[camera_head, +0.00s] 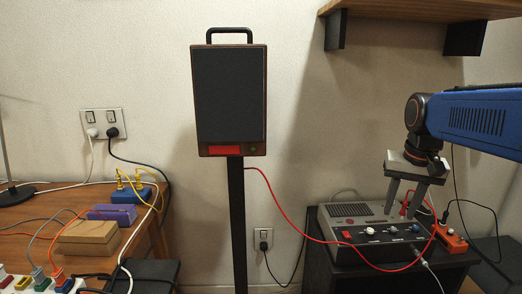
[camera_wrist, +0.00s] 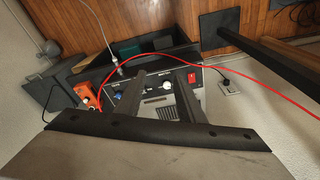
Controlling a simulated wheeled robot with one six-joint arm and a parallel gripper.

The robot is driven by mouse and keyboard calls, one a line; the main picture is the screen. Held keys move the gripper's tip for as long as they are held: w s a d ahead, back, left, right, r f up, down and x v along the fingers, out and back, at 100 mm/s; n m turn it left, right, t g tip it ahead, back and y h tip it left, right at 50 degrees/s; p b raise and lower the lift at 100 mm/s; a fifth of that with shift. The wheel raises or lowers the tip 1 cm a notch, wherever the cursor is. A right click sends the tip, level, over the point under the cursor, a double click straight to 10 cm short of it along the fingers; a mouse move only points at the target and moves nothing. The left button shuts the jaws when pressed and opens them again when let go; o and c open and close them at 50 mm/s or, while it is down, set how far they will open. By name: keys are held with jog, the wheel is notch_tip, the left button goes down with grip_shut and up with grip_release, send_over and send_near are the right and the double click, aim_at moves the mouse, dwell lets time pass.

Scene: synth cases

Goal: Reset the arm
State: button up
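My gripper (camera_head: 401,212) hangs from my blue arm at the right of the head view, fingers pointing down. Its two fingers are apart with nothing visible between them. It is over or in front of a grey device (camera_head: 346,212) with knobs and a red switch; I cannot tell whether the fingertips touch it. In the wrist view my gripper (camera_wrist: 158,80) shows both dark fingers spread, with the device's panel (camera_wrist: 156,98) visible between them.
A red cable (camera_head: 300,229) runs from the dark speaker-like panel (camera_head: 229,95) on a post to the device. An orange power strip (camera_head: 450,236) lies beside it. A wooden shelf (camera_head: 405,10) is above. A wooden table (camera_head: 30,214) with boxes and cables stands left.

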jog(key=s+a+f+n+t, duration=0.1)
jog(key=s+a+f+n, duration=0.1)
jog(key=s+f, duration=0.4)
jog(key=s+a+f+n+t, duration=0.1)
jog(key=s+a+f, duration=0.4)
jog(key=s, duration=0.7)
jog(key=shift+f+n+t, duration=0.4)
jog(key=shift+f+n, duration=0.05)
jog(key=shift+n, duration=0.15)
jog(key=shift+c, duration=0.5)
